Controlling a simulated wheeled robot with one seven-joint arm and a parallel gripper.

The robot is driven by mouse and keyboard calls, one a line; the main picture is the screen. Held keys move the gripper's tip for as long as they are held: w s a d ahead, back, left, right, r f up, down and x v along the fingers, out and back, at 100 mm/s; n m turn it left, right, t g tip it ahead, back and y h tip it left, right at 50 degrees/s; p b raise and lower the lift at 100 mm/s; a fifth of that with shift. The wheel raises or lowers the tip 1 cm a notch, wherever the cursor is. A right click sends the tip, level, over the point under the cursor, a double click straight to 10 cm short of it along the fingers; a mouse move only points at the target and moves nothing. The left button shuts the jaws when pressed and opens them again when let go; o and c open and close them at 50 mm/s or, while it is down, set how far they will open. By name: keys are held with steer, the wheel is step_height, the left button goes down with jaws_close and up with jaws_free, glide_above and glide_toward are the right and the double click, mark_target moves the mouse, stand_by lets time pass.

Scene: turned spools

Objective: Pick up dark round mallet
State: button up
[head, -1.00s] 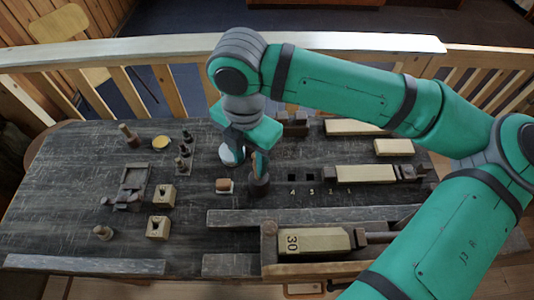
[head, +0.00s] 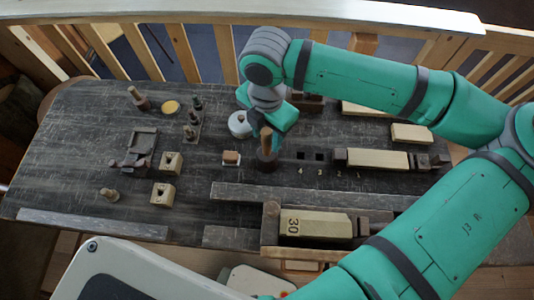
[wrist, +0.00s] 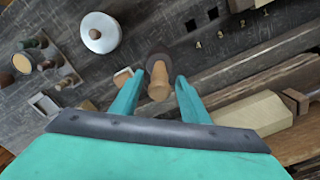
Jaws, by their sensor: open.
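The dark round mallet (head: 268,160) stands upright on the dark bench, its pale wooden handle pointing up. In the wrist view its dark head (wrist: 176,56) shows beyond the handle (wrist: 158,84). My gripper (wrist: 159,82) is open, with one teal finger on each side of the handle. Gaps show between the fingers and the handle; nothing is gripped. In the head view my gripper (head: 274,134) is at the handle, and one finger is partly hidden.
A white round piece (head: 239,125) stands close behind-left of the mallet. A small block (head: 231,158) lies to its left. A wooden rail (head: 300,193) lies in front. Another mallet-like tool (head: 139,100) stands at the far left. A long pale block (head: 376,159) lies right.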

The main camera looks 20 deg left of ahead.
steer(key=shift+f, duration=1.55)
jaws_close()
steer(key=shift+r, duration=0.1)
step_height(320, 180, up, 10)
steer(key=shift+f, duration=0.1)
